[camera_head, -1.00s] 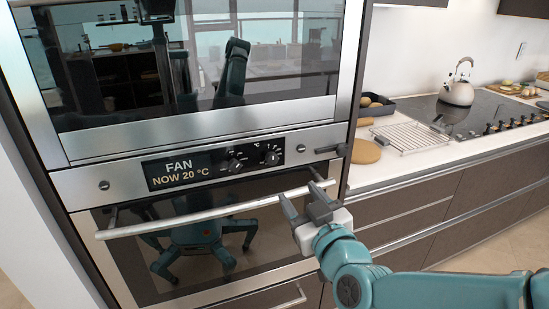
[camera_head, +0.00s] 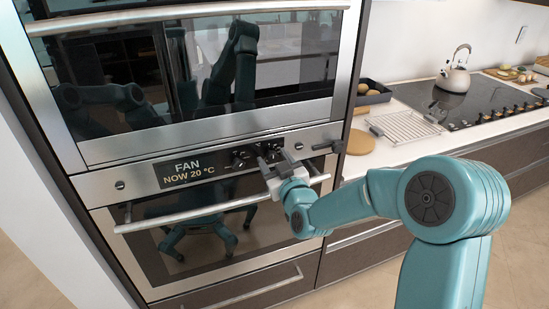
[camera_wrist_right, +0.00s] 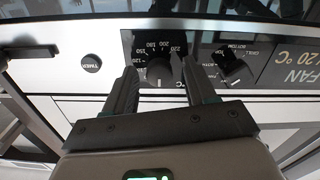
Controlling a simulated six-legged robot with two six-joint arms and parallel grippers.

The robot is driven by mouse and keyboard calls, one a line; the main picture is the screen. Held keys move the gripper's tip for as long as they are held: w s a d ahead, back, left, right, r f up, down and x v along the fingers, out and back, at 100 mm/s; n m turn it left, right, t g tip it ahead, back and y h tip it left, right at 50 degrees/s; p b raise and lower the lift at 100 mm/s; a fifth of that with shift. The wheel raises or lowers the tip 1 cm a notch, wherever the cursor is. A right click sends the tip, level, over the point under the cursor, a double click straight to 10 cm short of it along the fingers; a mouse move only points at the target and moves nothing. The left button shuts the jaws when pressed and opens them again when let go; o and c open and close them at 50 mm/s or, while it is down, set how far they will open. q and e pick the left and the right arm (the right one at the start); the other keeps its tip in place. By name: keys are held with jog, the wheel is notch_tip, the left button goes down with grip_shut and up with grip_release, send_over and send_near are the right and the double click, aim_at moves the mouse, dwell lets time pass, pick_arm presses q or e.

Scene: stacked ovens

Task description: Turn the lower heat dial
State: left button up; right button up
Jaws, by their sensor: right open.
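The lower oven's control panel (camera_head: 140,183) has a lit display reading FAN NOW 20 °C. The heat dial is a dark knob on a black plate with temperature numbers; in the right wrist view the dial (camera_wrist_right: 158,72) shows between the two fingers. In the head view my gripper partly hides it. My right gripper (camera_head: 274,160) is open in front of the panel, also seen in the wrist view (camera_wrist_right: 159,68), with a finger on each side of the dial. Contact cannot be told. My left gripper is not directly in view.
A second dark knob (camera_wrist_right: 231,66) sits beside the heat dial, and a timer button (camera_wrist_right: 92,62) on its other side. The oven door's bar handle (camera_head: 200,213) runs below the panel. The upper oven (camera_head: 200,125) is above. A counter with kettle (camera_head: 453,75) stands right.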

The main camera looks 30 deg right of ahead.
grip_shut()
